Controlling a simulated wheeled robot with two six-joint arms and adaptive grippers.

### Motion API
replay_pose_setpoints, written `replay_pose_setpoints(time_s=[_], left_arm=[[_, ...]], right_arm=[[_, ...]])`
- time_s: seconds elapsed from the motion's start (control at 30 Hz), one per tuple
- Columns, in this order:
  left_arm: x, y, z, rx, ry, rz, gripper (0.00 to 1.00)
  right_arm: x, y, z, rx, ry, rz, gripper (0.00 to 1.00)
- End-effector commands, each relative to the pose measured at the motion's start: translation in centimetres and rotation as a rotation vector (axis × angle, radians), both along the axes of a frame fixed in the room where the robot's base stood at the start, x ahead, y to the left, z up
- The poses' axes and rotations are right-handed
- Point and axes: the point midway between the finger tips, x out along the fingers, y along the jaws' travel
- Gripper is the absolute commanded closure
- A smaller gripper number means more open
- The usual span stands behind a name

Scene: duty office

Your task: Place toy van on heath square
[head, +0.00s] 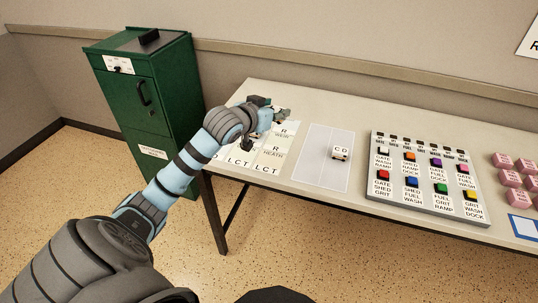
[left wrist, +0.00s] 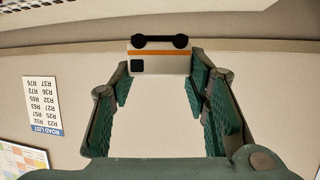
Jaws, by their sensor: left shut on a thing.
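My left gripper (head: 277,112) is above the far left part of the table. In the left wrist view its green fingers (left wrist: 159,85) are closed on the sides of a toy van (left wrist: 160,62), which is pale with an orange stripe and a dark window. The van is mostly hidden in the head view. The heath square (head: 272,154), a white card square lettered HEATH, lies on the table nearer me than the gripper, below the WEIR square. My forearm and gripper hide part of the squares. My right gripper is not in view.
A board of coloured buttons (head: 425,178) and pink blocks (head: 510,180) lie farther right. A green cabinet (head: 150,100) stands left of the table. A road list (left wrist: 43,106) hangs on the wall.

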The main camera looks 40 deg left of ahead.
Motion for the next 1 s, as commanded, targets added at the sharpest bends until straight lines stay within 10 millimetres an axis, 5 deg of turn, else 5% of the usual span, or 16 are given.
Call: replay_pose_setpoints(time_s=[0.13, 0.23, 0.6, 1.0], left_arm=[[1.0, 2.2, 1.2, -0.002, 0.0, 0.161, 0.83], [1.0, 2.7, -0.1, 0.0, 0.004, 0.199, 0.83], [1.0, 2.7, -13.2, 0.003, 0.005, 0.196, 0.83], [1.0, 2.6, -19.0, 0.005, 0.001, 0.194, 0.83]], right_arm=[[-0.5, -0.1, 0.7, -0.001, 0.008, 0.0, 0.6], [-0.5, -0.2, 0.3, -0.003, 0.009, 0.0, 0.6], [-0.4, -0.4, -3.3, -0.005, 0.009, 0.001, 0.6], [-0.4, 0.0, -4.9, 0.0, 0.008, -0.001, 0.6]])
